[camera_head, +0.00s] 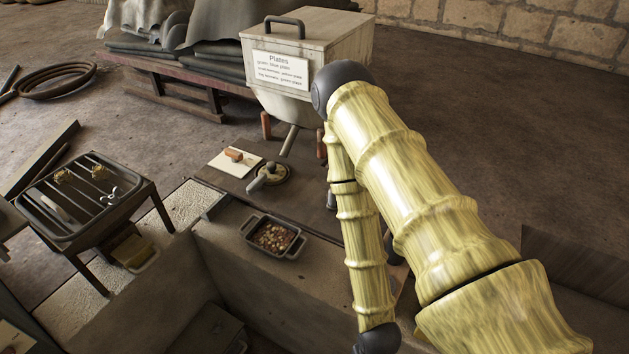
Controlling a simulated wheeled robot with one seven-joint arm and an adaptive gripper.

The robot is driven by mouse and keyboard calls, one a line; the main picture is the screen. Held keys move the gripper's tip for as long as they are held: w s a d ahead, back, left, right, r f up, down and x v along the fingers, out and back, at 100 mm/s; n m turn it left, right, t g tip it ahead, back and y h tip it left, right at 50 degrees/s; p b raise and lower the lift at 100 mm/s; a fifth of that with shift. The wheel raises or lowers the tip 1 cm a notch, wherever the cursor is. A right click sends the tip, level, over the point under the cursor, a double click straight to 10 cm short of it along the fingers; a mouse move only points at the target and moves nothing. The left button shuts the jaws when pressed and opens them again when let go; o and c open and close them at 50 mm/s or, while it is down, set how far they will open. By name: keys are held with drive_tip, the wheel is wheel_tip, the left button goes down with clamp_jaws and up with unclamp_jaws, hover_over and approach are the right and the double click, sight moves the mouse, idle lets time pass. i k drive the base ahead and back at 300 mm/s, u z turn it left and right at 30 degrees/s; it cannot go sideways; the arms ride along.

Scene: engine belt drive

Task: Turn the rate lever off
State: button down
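A small round brass-coloured disc (274,174) with a grey lever-like handle (262,180) lies on a dark flat board in the middle of the view. The handle points to the lower left. It may be the rate lever, but no label on it can be read. My bamboo-like arm crosses the right half, bending at a dark joint at the top and coming down to another dark joint at the bottom edge. My gripper cannot be seen. The arm hides part of the area right of the disc.
A tray of small pieces (273,238) sits on the stone ledge below the disc. A card with an orange block (234,156) lies behind it. A crate labelled Plates (317,45) stands at the back. A grill-like rack (88,197) stands at left.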

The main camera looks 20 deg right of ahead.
sight(236, 156)
drive_tip(key=k, duration=1.1)
drive_tip(key=u, duration=0.8)
drive_tip(key=i, duration=0.75)
drive_tip(key=z, duration=0.45)
